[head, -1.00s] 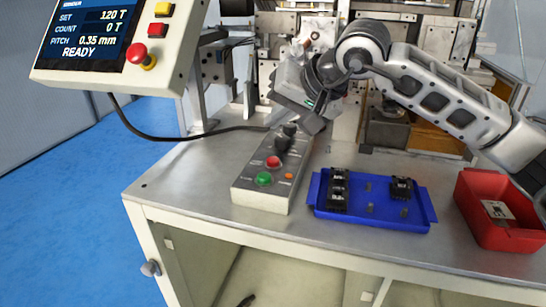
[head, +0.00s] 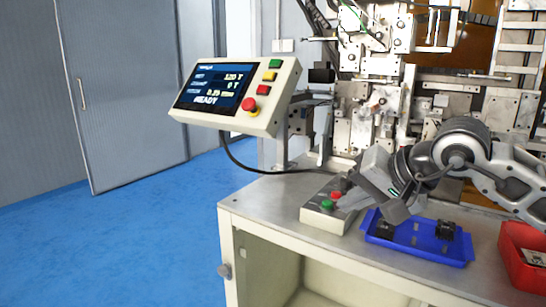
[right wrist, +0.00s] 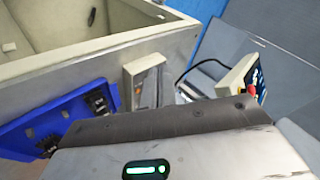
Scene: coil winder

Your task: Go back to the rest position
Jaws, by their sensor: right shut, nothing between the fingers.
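My right gripper (head: 354,198) is shut and empty. It comes in from the right in the head view and points down and left, in front of the right part of the grey control box (head: 316,219) and the left end of the blue tray (head: 447,259). I cannot tell if it touches the box. It hides part of the box and the tray. In the right wrist view the gripper's body fills the bottom, with the control box (right wrist: 147,82) and blue tray (right wrist: 73,134) beyond. My left gripper is not in view.
The blue tray holds black parts (head: 446,230). A red bin (head: 512,262) stands at the right edge. A display panel (head: 236,97) reading READY hangs left of the bench (head: 262,205). The winder (head: 375,115) stands behind. Blue floor (head: 130,245) is clear at left.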

